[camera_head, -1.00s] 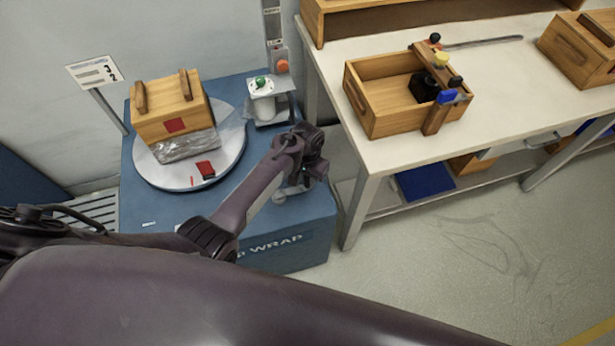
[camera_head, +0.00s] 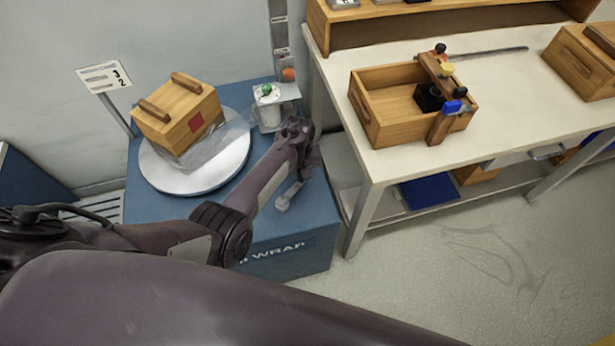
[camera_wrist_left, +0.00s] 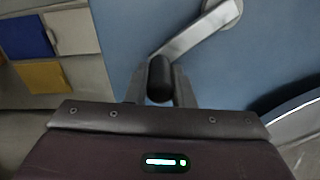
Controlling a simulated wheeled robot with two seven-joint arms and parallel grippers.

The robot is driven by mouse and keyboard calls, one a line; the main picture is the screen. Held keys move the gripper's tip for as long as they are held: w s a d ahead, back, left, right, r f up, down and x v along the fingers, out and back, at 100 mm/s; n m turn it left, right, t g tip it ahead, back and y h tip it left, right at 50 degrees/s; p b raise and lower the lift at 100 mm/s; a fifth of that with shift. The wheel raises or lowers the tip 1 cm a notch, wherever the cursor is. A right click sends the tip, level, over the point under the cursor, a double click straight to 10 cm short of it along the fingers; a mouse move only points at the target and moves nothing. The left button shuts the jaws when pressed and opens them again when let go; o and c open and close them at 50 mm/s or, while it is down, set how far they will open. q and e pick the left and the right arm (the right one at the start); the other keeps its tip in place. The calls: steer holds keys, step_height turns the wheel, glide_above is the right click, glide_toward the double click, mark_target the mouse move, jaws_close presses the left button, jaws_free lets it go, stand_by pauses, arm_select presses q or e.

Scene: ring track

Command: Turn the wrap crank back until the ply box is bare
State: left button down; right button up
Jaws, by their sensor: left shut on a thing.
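The ply box (camera_head: 178,115), with two bar handles on top and a red square on one side, sits on a round pale turntable (camera_head: 200,182). Clear wrap (camera_head: 215,145) covers its lower part and stretches toward the wrap roll (camera_head: 267,108). My left gripper (camera_head: 300,160) is over the front right of the blue wrap station. In the left wrist view its fingers (camera_wrist_left: 159,90) are shut on the black knob (camera_wrist_left: 159,72) of the grey crank (camera_wrist_left: 200,32). The crank arm (camera_head: 289,192) shows below my gripper in the head view; its knob is hidden. My right gripper is out of view.
A workbench (camera_head: 505,100) at the right holds an open wooden box (camera_head: 385,130) with a clamp across it and another wooden box (camera_head: 580,62). A numbered sign (camera_head: 104,76) stands behind the turntable. An orange button (camera_head: 288,74) is on the post.

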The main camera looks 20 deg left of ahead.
arm_select(q)
steer(key=a+n, duration=0.2)
steer(key=shift+w+a+r+n, duration=0.1)
steer(key=shift+w+a+n, duration=0.2)
steer(key=shift+w+n, duration=0.1)
steer(key=shift+s+a+n, duration=0.15)
steer(key=shift+a+n, duration=0.55)
steer(key=shift+n, duration=0.4)
steer(key=shift+d, duration=0.1)
steer(key=c, duration=1.3)
jaws_free()
steer(key=shift+o, duration=0.2)
step_height(320, 180, up, 8)
steer(key=p, duration=0.1)
steer(key=shift+f+p, duration=0.25)
steer(key=shift+p, duration=0.15)
